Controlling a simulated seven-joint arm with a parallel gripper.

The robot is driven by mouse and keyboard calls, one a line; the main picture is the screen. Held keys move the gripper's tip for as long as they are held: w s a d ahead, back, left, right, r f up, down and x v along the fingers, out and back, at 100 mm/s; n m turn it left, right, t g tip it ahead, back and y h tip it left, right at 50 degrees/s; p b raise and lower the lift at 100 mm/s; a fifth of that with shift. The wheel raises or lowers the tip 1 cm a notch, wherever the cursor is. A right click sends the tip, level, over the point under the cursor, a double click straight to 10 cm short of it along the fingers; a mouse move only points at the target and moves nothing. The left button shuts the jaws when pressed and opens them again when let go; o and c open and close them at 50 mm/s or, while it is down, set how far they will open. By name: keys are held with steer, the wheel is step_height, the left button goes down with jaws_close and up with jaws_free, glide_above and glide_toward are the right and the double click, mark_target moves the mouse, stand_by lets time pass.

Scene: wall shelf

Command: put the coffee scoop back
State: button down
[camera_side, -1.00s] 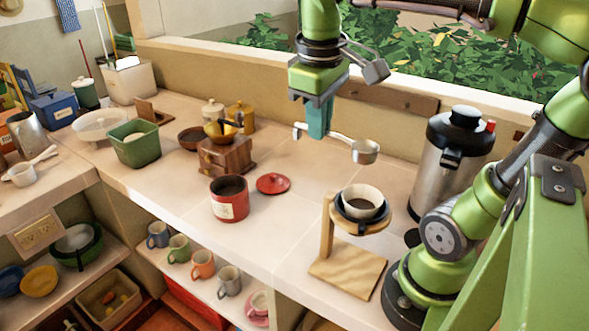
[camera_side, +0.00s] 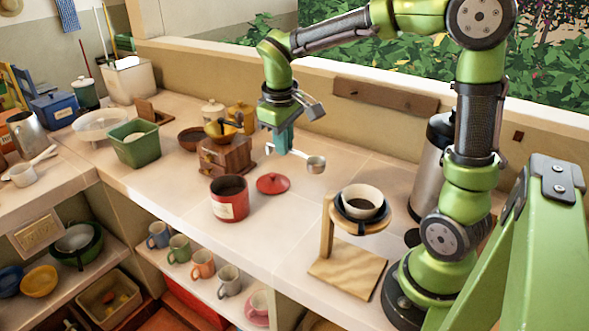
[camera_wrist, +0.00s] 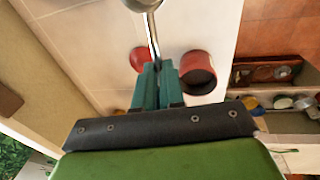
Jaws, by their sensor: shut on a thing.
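My gripper (camera_side: 281,149) is shut on the handle of the metal coffee scoop (camera_side: 316,165). It holds the scoop above the counter, behind the red lid, with the bowl pointing right. In the wrist view the scoop handle (camera_wrist: 153,38) runs up from between the teal fingers (camera_wrist: 157,86); the bowl is cut off at the top edge. The red canister (camera_side: 229,204) stands open with dark contents, a pale label on its front; it also shows in the wrist view (camera_wrist: 198,66). Its red lid (camera_side: 273,184) lies on the counter beside it.
A wooden grinder (camera_side: 224,158) stands left of the scoop. A wooden dripper stand (camera_side: 348,274) with a filter cone is at the front right, a steel dispenser (camera_side: 427,184) behind my arm. A wooden rail (camera_side: 385,96) is on the back wall.

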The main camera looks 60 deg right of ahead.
steer(key=w+f, duration=0.1)
steer(key=f, duration=0.3)
steer(key=w+d+f, duration=0.1)
steer(key=w+f, duration=0.1)
steer(key=f, duration=0.3)
steer(key=w+d+f, duration=0.1)
steer(key=f, duration=0.4)
steer(key=shift+w+d, duration=0.15)
steer(key=shift+f, duration=2.25)
steer(key=shift+f, duration=0.1)
steer(key=c, duration=1.2)
jaws_free()
steer(key=shift+c, duration=0.2)
